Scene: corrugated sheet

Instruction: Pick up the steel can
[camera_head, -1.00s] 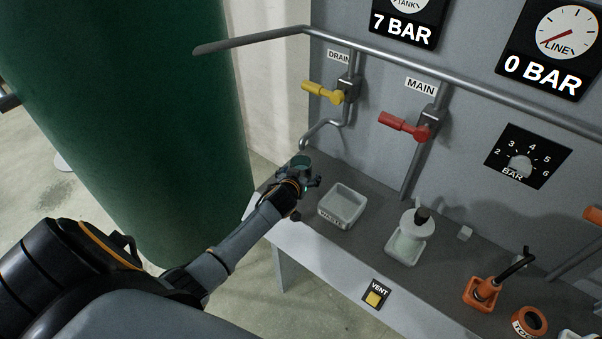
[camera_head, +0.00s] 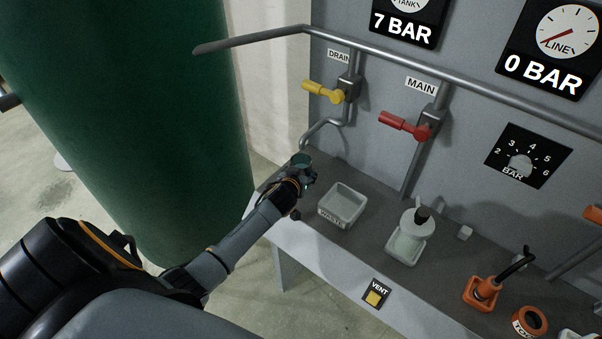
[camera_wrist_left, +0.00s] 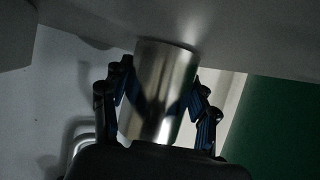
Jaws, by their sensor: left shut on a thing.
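The steel can (camera_wrist_left: 160,85) is a shiny metal cylinder in the middle of the left wrist view. My left gripper (camera_wrist_left: 160,110) has a finger on each side of it and is shut on it. In the head view the can (camera_head: 301,160) shows as a small dark-topped cylinder at the left end of the bench, below the drain pipe's outlet. My left gripper (camera_head: 303,175) is around it there. I cannot tell whether the can touches the bench. My right gripper is not in view.
A white waste tray (camera_head: 342,205) stands just right of my left gripper. A white bottle in a tray (camera_head: 407,240) and an orange holder (camera_head: 482,291) stand farther right. The drain valve's yellow handle (camera_head: 323,92) and bent pipe are above. A green tank (camera_head: 120,120) is at left.

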